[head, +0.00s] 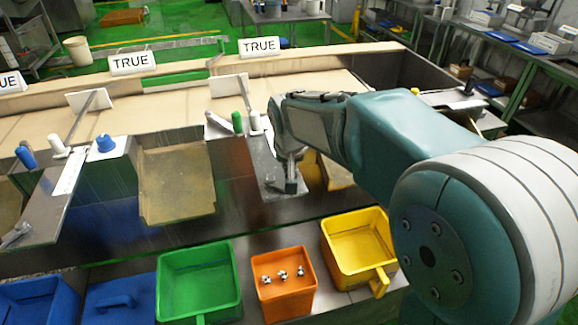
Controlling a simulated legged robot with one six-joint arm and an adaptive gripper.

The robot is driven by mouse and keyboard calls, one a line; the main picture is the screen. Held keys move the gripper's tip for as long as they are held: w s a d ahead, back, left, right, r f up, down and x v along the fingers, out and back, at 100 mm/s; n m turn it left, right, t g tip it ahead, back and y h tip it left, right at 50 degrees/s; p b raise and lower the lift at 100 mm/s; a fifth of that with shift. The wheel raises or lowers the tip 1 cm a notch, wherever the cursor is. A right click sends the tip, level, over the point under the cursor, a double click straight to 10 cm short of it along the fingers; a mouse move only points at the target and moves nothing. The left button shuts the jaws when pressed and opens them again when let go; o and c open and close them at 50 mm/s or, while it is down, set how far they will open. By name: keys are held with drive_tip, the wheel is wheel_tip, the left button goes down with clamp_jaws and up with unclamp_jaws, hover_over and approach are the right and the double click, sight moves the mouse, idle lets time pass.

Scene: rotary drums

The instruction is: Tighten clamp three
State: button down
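The clamps carry no readable numbers, so I cannot tell which one is clamp three. A green handle (238,122) and a white knob (255,121) stand together on a grey metal bracket (257,163) at the middle of the bench. To the left are a blue handle (25,157), a white knob (57,145) and a blue knob (105,143). My gripper (291,183) points down at the right side of the grey bracket, right of the green handle. Its fingers are small and partly hidden; I cannot tell whether they are open or touching the bracket.
White TRUE signs (132,62) stand along the back edge. A green bin (198,279), an orange bin (284,283) holding several shiny metal parts, and a yellow bin (357,246) line the front. My arm covers much of the right side.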

drive_tip(key=shift+s+m, duration=0.2)
drive_tip(key=shift+m, duration=0.3)
drive_tip(key=m, duration=0.1)
drive_tip(key=s+m+h, duration=0.1)
drive_tip(key=m, duration=0.1)
drive_tip(key=shift+s+a, duration=0.1)
drive_tip(key=shift+a, duration=0.15)
drive_tip(key=m, duration=0.2)
drive_tip(key=s+a+m+h, duration=0.1)
drive_tip(key=m, duration=0.1)
drive_tip(key=shift+s+a+m+g+h, duration=0.1)
drive_tip(key=shift+s+m+g+h, duration=0.1)
drive_tip(key=shift+m+g+h, duration=0.15)
drive_tip(key=m, duration=0.1)
drive_tip(key=a+m+g, duration=0.1)
drive_tip(key=m, duration=0.1)
drive_tip(key=m+h, duration=0.1)
drive_tip(key=shift+s+a+m, duration=0.25)
drive_tip(key=shift+s, duration=0.15)
drive_tip(key=m, duration=0.1)
drive_tip(key=a+m+g, duration=0.1)
drive_tip(key=m, duration=0.1)
drive_tip(key=shift+s, duration=0.1)
drive_tip(key=shift+a, duration=0.3)
